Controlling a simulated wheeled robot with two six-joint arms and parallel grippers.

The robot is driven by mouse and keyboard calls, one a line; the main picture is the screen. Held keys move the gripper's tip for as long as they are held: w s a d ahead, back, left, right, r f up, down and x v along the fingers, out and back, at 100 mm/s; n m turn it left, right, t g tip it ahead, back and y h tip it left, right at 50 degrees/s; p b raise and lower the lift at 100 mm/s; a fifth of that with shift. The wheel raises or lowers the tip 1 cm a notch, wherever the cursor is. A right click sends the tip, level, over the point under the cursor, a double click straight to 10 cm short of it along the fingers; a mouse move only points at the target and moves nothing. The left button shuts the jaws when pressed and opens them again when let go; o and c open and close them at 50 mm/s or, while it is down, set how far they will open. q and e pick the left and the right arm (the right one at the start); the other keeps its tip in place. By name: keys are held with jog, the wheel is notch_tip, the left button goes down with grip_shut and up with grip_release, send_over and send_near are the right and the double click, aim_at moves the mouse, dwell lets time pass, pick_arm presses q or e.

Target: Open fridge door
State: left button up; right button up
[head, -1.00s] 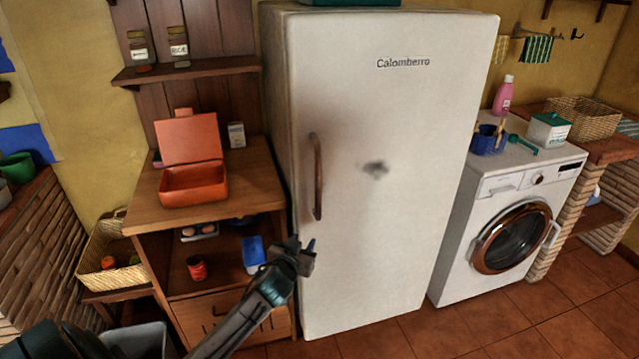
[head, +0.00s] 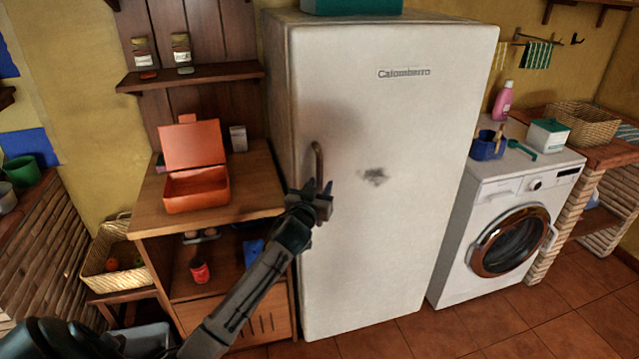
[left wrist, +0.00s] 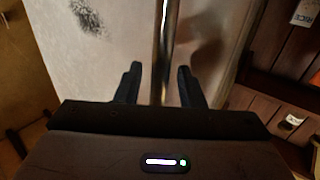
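The white fridge (head: 395,130) stands in the middle of the head view with its door closed. Its vertical metal handle (head: 318,162) is at the door's left edge; the lower part is hidden behind my left gripper (head: 318,197). In the left wrist view, my left gripper (left wrist: 158,85) is open, with one finger on each side of the handle (left wrist: 166,45). Gaps show between the fingers and the handle, so it is not gripped. The fridge door (left wrist: 110,40) also shows there. My right gripper is not in view.
A wooden cabinet (head: 255,180) with an open orange box (head: 197,188) stands close to the fridge's left side. A washing machine (head: 510,220) stands to the right. The tiled floor (head: 450,330) in front of the fridge is clear.

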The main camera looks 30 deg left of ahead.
pick_arm(q)
jog(key=shift+w, duration=0.3)
grip_shut()
